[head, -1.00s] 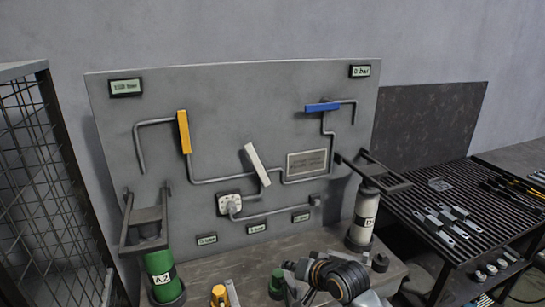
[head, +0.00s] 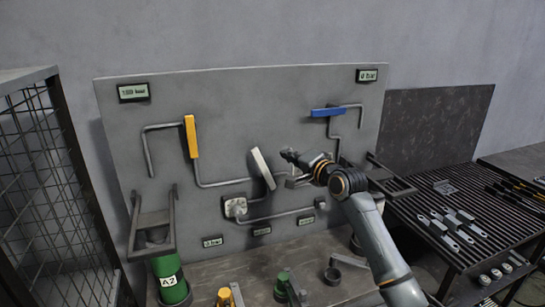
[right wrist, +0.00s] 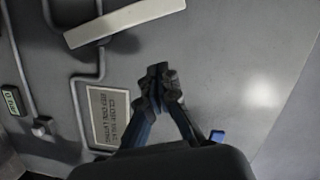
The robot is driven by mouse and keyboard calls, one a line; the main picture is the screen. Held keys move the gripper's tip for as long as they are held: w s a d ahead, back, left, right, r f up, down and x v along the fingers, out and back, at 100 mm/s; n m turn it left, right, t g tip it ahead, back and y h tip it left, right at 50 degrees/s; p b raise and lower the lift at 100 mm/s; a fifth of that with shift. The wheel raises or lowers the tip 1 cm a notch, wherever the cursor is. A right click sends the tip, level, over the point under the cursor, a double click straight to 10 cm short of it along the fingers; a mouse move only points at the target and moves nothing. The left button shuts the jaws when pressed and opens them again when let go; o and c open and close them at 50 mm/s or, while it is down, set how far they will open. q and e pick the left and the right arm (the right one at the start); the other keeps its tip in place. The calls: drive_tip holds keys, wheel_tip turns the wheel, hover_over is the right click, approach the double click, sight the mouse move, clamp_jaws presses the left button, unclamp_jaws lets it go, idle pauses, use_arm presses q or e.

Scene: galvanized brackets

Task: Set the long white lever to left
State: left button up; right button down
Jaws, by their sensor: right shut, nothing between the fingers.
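The long white lever (head: 263,169) is on the grey panel, tilted with its upper end to the left, on the pipework at the panel's middle. It also shows in the right wrist view (right wrist: 125,21), near the top. My right gripper (head: 284,153) is just right of the lever in the head view, apart from it. In the right wrist view its fingertips (right wrist: 158,70) are together and empty, below the lever. My left gripper is not in view.
A yellow lever (head: 191,137) stands upright on the panel's left and a blue lever (head: 328,112) lies level at the right. A green cylinder (head: 169,279) marked A2 stands at front left. A slatted table (head: 470,193) with metal brackets is at the right.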

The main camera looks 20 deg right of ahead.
sight(262, 162)
drive_tip(key=a, duration=0.1)
drive_tip(key=w+a+f+p, duration=0.1)
drive_tip(key=a+p, duration=0.1)
drive_tip(key=a, duration=0.1)
drive_tip(key=shift+w+a+f, duration=0.1)
drive_tip(key=shift+w+f, duration=0.25)
drive_tip(key=shift+w, duration=0.05)
drive_tip(key=shift+s+a+f+n+p, duration=0.1)
drive_tip(key=shift+a+f+n+p, duration=0.1)
drive_tip(key=shift+a+n+p, duration=0.35)
drive_tip(key=shift+a+f+n+p, duration=0.25)
drive_tip(key=shift+a+p, duration=0.2)
drive_tip(key=shift+p, duration=0.25)
